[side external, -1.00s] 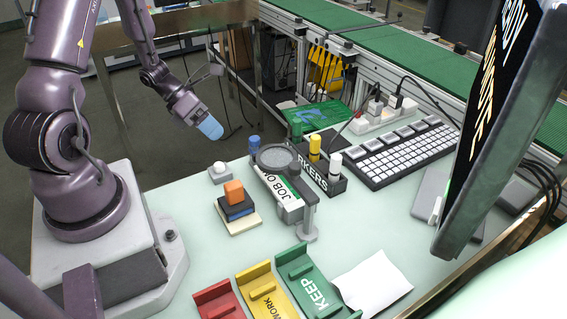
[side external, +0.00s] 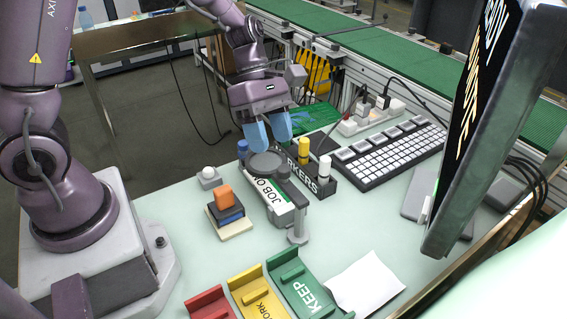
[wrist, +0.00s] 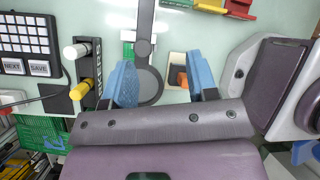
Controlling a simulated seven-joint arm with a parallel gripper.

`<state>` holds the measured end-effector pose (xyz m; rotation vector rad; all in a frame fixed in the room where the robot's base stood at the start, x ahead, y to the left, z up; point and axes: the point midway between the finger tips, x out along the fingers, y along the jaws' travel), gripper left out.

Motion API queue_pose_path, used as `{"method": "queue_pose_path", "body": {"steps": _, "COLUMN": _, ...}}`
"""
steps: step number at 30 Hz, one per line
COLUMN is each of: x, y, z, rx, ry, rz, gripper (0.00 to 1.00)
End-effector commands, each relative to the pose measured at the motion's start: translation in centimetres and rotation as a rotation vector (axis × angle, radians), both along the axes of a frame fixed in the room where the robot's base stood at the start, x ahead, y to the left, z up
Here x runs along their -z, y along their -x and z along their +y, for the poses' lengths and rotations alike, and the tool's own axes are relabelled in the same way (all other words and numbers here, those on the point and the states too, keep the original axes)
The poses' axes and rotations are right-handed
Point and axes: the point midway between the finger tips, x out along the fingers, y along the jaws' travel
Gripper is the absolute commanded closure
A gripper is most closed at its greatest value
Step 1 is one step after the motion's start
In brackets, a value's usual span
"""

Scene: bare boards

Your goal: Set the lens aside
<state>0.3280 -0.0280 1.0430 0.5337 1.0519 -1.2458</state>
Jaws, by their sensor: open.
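The lens (side external: 266,165) is a round grey disc in a dark ring on a jointed grey arm. The arm runs to an upright post (side external: 298,232) at the front. The lens hangs over the job order holder (side external: 280,207) and covers part of its lettering. My gripper (side external: 268,138) is open, with its two blue fingers pointing down just behind and above the lens. In the wrist view the lens (wrist: 150,88) shows between the fingers, closer to the left one, and its arm runs toward the top of the picture. No contact with the lens is visible.
The markers box (side external: 318,185) stands right of the lens. A block stack with an orange top (side external: 224,195) and a white-button box (side external: 208,177) are left. Red, yellow and green trays (side external: 305,295) lie in front, beside white paper (side external: 366,284). The keyboard (side external: 390,155) and monitor are right.

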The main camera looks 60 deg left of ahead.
Motion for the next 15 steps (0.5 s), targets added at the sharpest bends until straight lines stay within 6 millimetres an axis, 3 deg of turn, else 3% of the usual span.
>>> {"method": "queue_pose_path", "body": {"steps": 1, "x": -1.4, "y": -0.1, "z": -2.0, "rx": 0.122, "ry": -0.063, "rz": -0.032, "gripper": 0.47}}
{"method": "queue_pose_path", "body": {"steps": 5, "x": -4.2, "y": -0.4, "z": -4.4, "rx": 0.337, "ry": -0.242, "rz": -0.102, "gripper": 0.47}}
{"method": "queue_pose_path", "body": {"steps": 9, "x": -6.2, "y": -1.2, "z": -3.7, "rx": 0.4, "ry": -0.402, "rz": -0.147, "gripper": 0.47}}
{"method": "queue_pose_path", "body": {"steps": 15, "x": -6.4, "y": -1.8, "z": -1.7, "rx": 0.355, "ry": -0.517, "rz": -0.131, "gripper": 0.47}}
